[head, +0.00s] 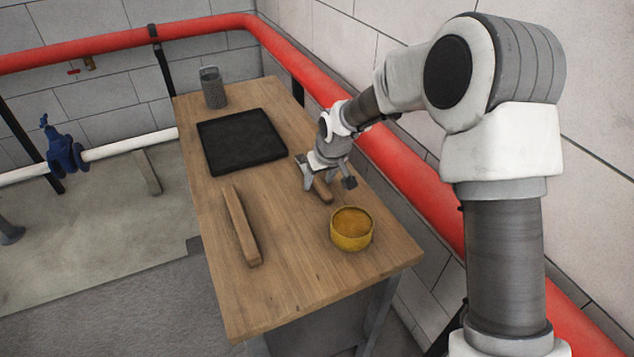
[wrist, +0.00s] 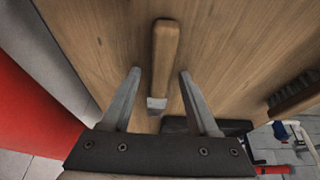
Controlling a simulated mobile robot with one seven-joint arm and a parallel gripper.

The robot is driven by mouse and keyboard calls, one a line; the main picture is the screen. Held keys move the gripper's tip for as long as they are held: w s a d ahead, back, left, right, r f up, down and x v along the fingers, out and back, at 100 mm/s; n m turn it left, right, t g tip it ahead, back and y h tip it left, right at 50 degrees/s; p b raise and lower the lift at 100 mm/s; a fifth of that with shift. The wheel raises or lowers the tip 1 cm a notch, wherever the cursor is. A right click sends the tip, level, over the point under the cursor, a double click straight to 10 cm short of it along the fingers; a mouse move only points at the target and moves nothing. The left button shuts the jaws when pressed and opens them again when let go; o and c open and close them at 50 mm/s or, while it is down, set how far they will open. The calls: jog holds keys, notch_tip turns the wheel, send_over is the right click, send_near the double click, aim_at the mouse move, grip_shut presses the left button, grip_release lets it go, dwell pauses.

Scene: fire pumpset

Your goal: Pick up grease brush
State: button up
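A short wooden-handled tool with a metal end, which looks like the grease brush (head: 325,193), lies on the workbench (head: 290,285) beneath my gripper (head: 328,184). In the wrist view the same brush (wrist: 164,60) lies between the two fingers of my gripper (wrist: 160,72), its handle pointing away and its grey metal end towards the palm. The fingers are spread apart with a gap on both sides of the handle. I cannot tell how far they are above the bench. Bristles are not clearly visible.
A yellow bowl (head: 351,230) with orange-brown contents stands near the brush. A long wooden brush (head: 241,227) with dark bristles (wrist: 293,90) lies to the left. A black tray (head: 240,141) and grey perforated cup (head: 213,88) stand farther back. A red pipe (head: 395,160) runs along the wall.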

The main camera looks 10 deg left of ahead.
grip_shut()
jog(key=shift+r, duration=0.1)
jog(key=shift+r+p, duration=0.35)
jog(key=shift+r, duration=0.15)
jog(key=r, duration=0.2)
jog(key=d+r+p, duration=0.1)
jog(key=r, duration=0.1)
jog(key=shift+s+r, duration=0.1)
jog(key=s+d+r+p, duration=0.1)
jog(key=s+d+r, duration=0.3)
jog(key=d, duration=0.5)
jog(key=shift+v, duration=1.15)
